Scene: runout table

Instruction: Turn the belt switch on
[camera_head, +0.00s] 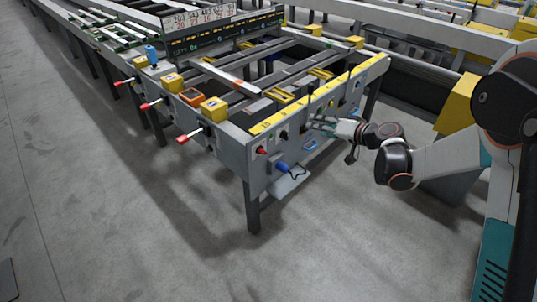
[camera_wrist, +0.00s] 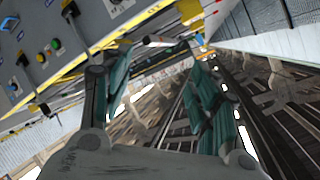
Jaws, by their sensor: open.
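The grey control panel (camera_head: 262,168) on the end of the runout table carries several black switches, one left of my gripper (camera_head: 284,134). No label is readable, so I cannot tell which is the belt switch. Another black handle (camera_wrist: 70,10) shows at the top left. My gripper (camera_head: 318,123) is in front of the panel; its fingers (camera_wrist: 158,55) are apart and empty. I cannot tell whether it touches the panel.
A yellow strip (camera_head: 320,95) runs along the panel's top edge. A red knob (camera_head: 262,150) and a blue connector (camera_head: 282,167) are at the panel's left end. Red-tipped levers (camera_head: 182,140) stick out on the left side. The floor (camera_head: 330,250) in front is clear.

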